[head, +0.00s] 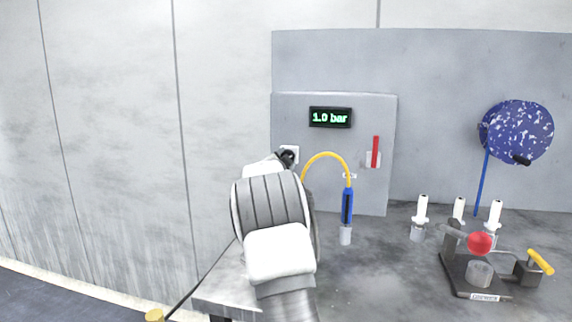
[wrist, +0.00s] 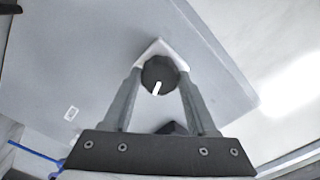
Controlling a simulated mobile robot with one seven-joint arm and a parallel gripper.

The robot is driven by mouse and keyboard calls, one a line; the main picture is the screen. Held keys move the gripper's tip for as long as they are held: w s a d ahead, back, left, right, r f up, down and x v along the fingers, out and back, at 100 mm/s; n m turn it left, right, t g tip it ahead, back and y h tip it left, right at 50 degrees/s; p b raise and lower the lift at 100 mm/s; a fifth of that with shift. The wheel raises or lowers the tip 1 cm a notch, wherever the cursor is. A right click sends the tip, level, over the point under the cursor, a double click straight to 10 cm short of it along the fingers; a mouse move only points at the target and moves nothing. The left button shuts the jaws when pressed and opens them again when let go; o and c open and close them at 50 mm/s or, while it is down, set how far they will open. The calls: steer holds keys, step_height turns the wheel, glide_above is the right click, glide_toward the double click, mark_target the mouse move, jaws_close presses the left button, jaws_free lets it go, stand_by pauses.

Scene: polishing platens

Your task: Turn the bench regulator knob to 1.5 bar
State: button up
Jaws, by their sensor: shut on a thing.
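The regulator knob (wrist: 158,74) is black and round with a white pointer mark, on a pale square plate. In the wrist view it sits between the two fingertips of my gripper (wrist: 160,80), which is shut on it. The white pointer points down and slightly left in that view. In the head view the knob (head: 287,157) is mostly hidden by my arm, with its pale plate (head: 294,150) showing behind. The display (head: 330,117) above it on the grey panel (head: 290,110) reads 1.0 bar in green.
Right of the knob are a yellow hose (head: 325,154) with a blue tool (head: 347,207) and a red lever (head: 375,151). Several white bottles and a black fixture with a red ball (head: 479,243) stand on the bench (head: 385,275). A speckled blue disc (head: 518,130) is at right.

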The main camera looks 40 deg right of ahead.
steer(key=m+b, duration=0.6)
steer(key=m, duration=0.7)
steer(key=shift+m, duration=0.4)
stand_by(0.3)
steer(key=o, duration=1.4)
steer(key=shift+c, duration=0.2)
steer(key=shift+s+b, duration=0.1)
steer(key=shift+b, duration=0.2)
steer(key=v, duration=1.7)
steer(key=shift+s+a, duration=0.1)
steer(key=shift+a, duration=0.05)
